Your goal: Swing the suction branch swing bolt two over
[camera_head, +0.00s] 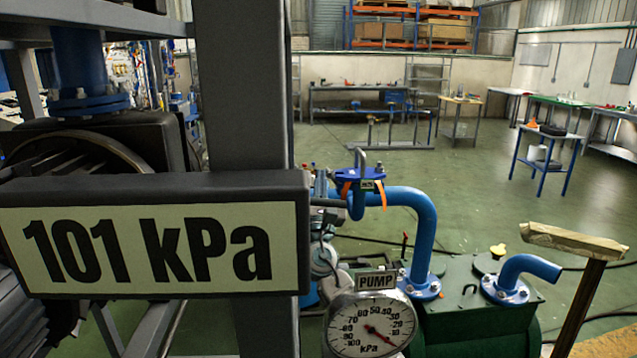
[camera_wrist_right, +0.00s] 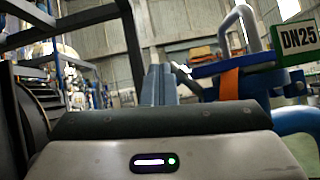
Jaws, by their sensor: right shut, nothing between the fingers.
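The suction branch flange (camera_head: 360,178) is blue, with a bent handle on top, at the upper end of the blue suction pipe (camera_head: 412,199). Two orange swing bolts, a left one (camera_head: 345,191) and a right one (camera_head: 381,192), hang at its sides. In the right wrist view the flange (camera_wrist_right: 232,66) is right of my fingers, with one orange bolt (camera_wrist_right: 229,82) showing. Which bolt is number two I cannot tell. My right gripper (camera_wrist_right: 159,82) is shut and empty, apart from the bolt; in the head view it is largely hidden near the grey post. My left gripper is not in view.
A grey post (camera_head: 243,90) and a 101 kPa sign (camera_head: 150,245) block the left side. A pump gauge (camera_head: 369,323) and green pump tank (camera_head: 470,320) stand below the flange. A green DN25 label (camera_wrist_right: 299,38) is beside it. Open floor lies behind.

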